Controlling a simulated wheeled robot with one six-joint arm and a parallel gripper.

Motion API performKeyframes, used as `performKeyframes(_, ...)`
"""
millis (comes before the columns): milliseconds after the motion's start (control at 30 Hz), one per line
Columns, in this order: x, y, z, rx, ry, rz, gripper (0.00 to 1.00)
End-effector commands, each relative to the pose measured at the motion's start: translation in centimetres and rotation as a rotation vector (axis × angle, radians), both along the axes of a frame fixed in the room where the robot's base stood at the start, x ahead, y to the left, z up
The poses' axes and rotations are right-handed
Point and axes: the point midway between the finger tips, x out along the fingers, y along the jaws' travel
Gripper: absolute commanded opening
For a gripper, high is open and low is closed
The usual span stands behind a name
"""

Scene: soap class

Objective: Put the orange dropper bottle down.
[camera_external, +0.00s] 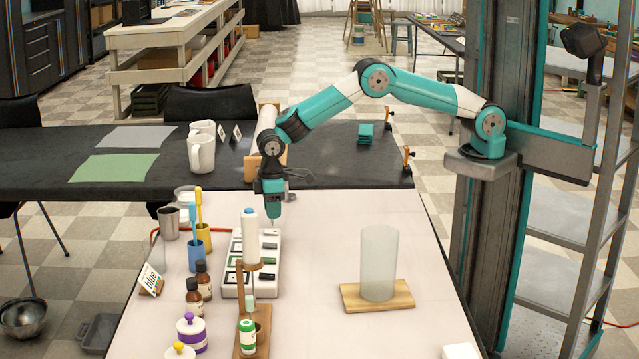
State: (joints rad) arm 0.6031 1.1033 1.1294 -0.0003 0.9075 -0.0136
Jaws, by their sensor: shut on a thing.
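My gripper (273,212) points down over the light table (330,225), above the back end of a white tray with dark slots (235,277). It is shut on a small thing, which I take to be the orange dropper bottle. The held thing is mostly hidden by the fingers, and I cannot make out its orange colour or its lower end. I cannot tell how far it is above the tray or table. No orange dropper bottle shows plainly elsewhere on the table.
A white bottle (249,235) and a wooden stand (262,325) are in front of the gripper. Brown bottles (194,297), a blue cup (200,255) and a "blue" card (150,279) are left. A clear cylinder (378,262) stands on a wooden board (350,298) at right, with free table between.

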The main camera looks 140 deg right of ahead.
Motion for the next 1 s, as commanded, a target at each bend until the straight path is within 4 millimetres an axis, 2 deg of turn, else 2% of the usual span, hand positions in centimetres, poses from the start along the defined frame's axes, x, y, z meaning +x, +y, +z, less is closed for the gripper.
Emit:
performKeyframes(133,0.0,0.0,-0.4,0.001,0.001,0.000,0.07)
performKeyframes(167,0.0,0.0,-0.4,0.001,0.001,0.000,0.32)
performKeyframes(267,0.0,0.0,-0.3,0.000,0.000,0.000,0.55)
performKeyframes(533,0.0,0.0,-0.2,0.000,0.000,0.000,0.55)
performKeyframes(667,0.0,0.0,0.8,-0.001,-0.001,0.000,0.55)
performKeyframes(767,0.1,0.0,2.4,-0.002,-0.003,0.000,0.55)
performKeyframes(1000,0.0,0.0,7.8,-0.002,-0.002,0.000,0.55)
